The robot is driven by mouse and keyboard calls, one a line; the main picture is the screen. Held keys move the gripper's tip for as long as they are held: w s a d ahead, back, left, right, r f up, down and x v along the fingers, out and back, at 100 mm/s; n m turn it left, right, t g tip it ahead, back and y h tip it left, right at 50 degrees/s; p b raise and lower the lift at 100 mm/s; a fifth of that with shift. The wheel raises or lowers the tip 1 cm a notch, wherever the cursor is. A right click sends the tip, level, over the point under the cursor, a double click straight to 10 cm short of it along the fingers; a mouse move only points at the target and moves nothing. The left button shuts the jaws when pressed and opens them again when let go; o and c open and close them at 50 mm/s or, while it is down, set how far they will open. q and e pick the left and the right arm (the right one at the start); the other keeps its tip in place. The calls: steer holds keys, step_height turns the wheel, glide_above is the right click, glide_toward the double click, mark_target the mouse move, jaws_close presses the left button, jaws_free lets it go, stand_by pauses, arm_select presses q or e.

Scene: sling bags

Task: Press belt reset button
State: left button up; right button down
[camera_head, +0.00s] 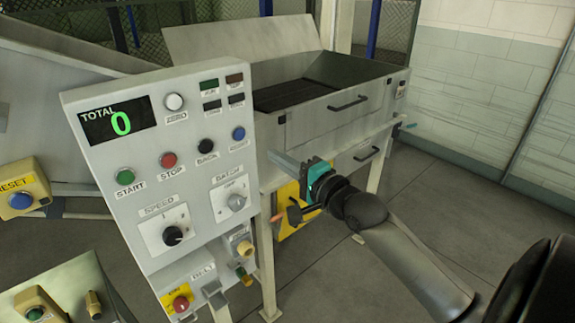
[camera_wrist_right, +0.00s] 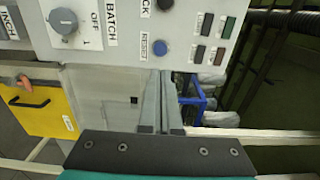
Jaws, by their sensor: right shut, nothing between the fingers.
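The grey control panel (camera_head: 150,150) stands upright at centre left in the head view. A blue button (camera_head: 238,132) sits at its right edge, beside a black button; its small label looks like RESET. It also shows as a blue button (camera_wrist_right: 161,47) in the right wrist view. A second blue button (camera_head: 20,200) is on a yellow box labelled RESET at the far left. My right gripper (camera_head: 274,156) is shut and empty, just right of the panel, apart from the blue button. In the wrist view its fingers (camera_wrist_right: 161,76) point toward the panel's edge. My left gripper is out of view.
Green START (camera_head: 125,177) and red STOP (camera_head: 168,160) buttons, and knobs (camera_head: 172,235), are on the panel. A red button (camera_head: 180,303) sits lower. A grey bin machine (camera_head: 330,120) stands behind my gripper. A yellow box (camera_wrist_right: 40,105) is below it. Floor on the right is clear.

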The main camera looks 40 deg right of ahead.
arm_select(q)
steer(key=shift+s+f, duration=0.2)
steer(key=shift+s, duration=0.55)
arm_select(e)
steer(key=shift+s, duration=1)
